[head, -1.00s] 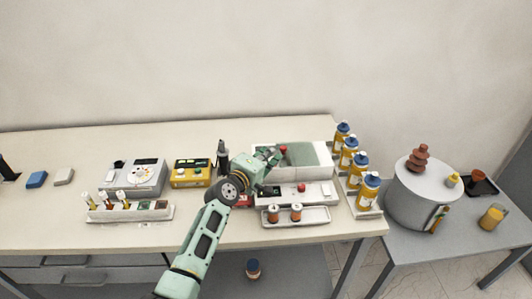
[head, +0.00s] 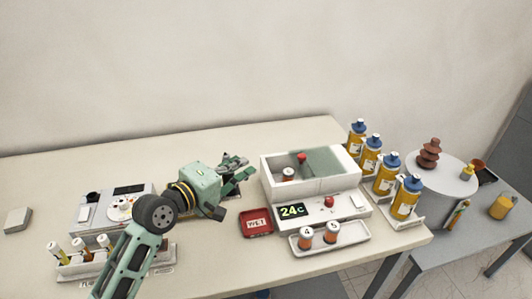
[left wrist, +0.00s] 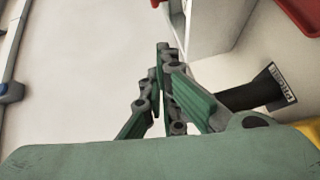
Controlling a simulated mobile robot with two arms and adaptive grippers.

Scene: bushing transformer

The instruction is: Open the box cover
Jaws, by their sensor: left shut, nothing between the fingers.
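The white box (head: 312,183) stands at the right of the table, with a display reading 24 °C on its front panel. Its greenish see-through cover (head: 330,160) lies over the right part of the top, with a red knob (head: 302,157) at its left end. The left part of the top is uncovered, and an orange-and-white vial (head: 288,174) shows inside. My left gripper (head: 243,172) is shut and empty, just left of the box and apart from it. In the left wrist view its fingers (left wrist: 163,55) are together. My right gripper is not in view.
A red "WET" tray (head: 256,222) lies left of the box's front panel. A tray with two vials (head: 330,238) is in front. Several blue-capped bottles (head: 386,173) stand to the right. A dark "PROBE" holder (left wrist: 262,90) shows beside the fingers in the left wrist view.

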